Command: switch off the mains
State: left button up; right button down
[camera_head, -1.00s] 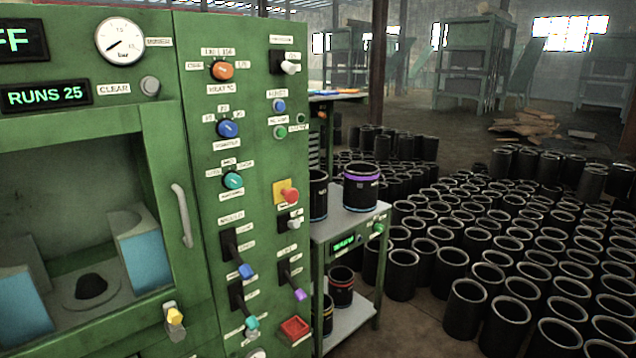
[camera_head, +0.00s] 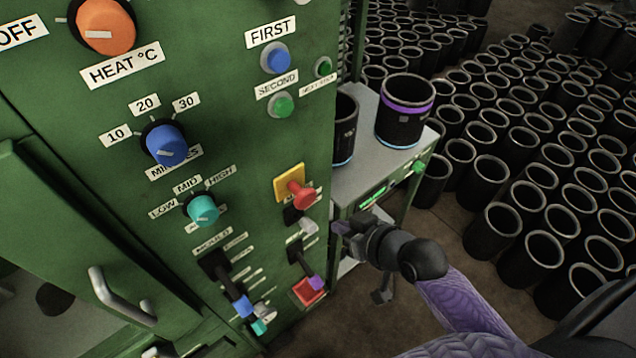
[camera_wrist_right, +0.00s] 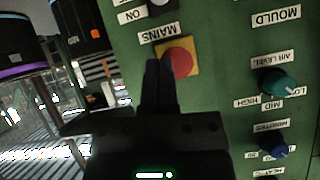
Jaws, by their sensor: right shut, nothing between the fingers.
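The mains switch shows in the head view as a pale lever (camera_head: 308,227) on a dark base, on the green panel just below the red button (camera_head: 304,197) with its yellow plate. In the right wrist view, which is upside down, the MAINS label (camera_wrist_right: 157,32) lies beside the red button (camera_wrist_right: 178,62); part of the switch (camera_wrist_right: 160,6) is cut off by the top edge. My right gripper (camera_head: 342,228) is just right of the lever in the head view, in front of the panel's right edge. Its fingers (camera_wrist_right: 160,65) are shut and empty. Contact with the panel is unclear. My left gripper is out of view.
Other levers with blue (camera_head: 242,306) and purple (camera_head: 315,283) ends and a red square part (camera_head: 307,292) sit low on the panel. Knobs and buttons are above. A grey side table (camera_head: 362,170) with black sleeves (camera_head: 404,115) stands right of the panel, near my right arm.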

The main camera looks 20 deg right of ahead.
aim_at(313, 222)
jog(key=b+x, duration=0.3)
jog(key=x, duration=0.6)
jog(key=shift+w+a+f, duration=0.1)
jog(key=shift+a+f, duration=0.1)
jog(key=shift+f, duration=0.1)
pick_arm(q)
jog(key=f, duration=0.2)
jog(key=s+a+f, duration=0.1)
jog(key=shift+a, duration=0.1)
